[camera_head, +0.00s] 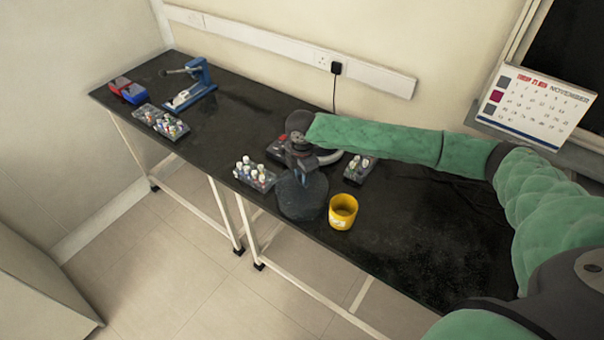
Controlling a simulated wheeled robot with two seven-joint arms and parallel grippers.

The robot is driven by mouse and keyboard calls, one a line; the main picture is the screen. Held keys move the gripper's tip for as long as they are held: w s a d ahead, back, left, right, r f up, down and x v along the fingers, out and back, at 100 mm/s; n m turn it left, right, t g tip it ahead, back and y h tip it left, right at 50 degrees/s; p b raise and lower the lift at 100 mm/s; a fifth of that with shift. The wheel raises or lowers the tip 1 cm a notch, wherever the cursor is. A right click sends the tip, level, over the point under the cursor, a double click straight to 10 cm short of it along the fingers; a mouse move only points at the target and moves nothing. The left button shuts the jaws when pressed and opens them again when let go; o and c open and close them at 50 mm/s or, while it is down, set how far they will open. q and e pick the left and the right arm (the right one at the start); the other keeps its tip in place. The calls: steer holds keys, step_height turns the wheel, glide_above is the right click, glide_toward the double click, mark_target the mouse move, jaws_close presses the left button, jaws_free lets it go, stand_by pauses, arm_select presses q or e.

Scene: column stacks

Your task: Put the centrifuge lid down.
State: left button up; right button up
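The centrifuge lid (302,203) is a dark, rounded, smoky piece at the front edge of the black bench, left of a yellow cup. My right gripper (303,178) points down at the lid's top and appears shut on it; the fingertips are small and partly hidden. Whether the lid touches the bench cannot be told. The centrifuge (326,156), with a pale round rim and a red-marked front, is behind my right wrist and mostly hidden. My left gripper is out of view.
A yellow cup (343,211) stands right of the lid. Tube racks stand left (255,174) and right (358,170) of the centrifuge. Another rack (162,122), a blue device (193,86) and red and blue boxes (128,90) are farther left. The bench (420,235) is clear at right.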

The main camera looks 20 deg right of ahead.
steer(key=o, duration=0.4)
steer(key=shift+r, duration=0.1)
steer(key=shift+r, duration=0.15)
steer(key=shift+r+b, duration=0.4)
steer(key=shift+b, duration=0.05)
step_height(320, 180, up, 3)
steer(key=shift+f+b, duration=0.1)
steer(key=shift+b, duration=0.65)
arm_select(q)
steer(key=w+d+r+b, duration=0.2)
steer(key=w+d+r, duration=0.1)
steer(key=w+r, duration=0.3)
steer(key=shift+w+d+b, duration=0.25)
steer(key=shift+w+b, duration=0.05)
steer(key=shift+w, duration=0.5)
arm_select(e)
step_height(320, 180, up, 8)
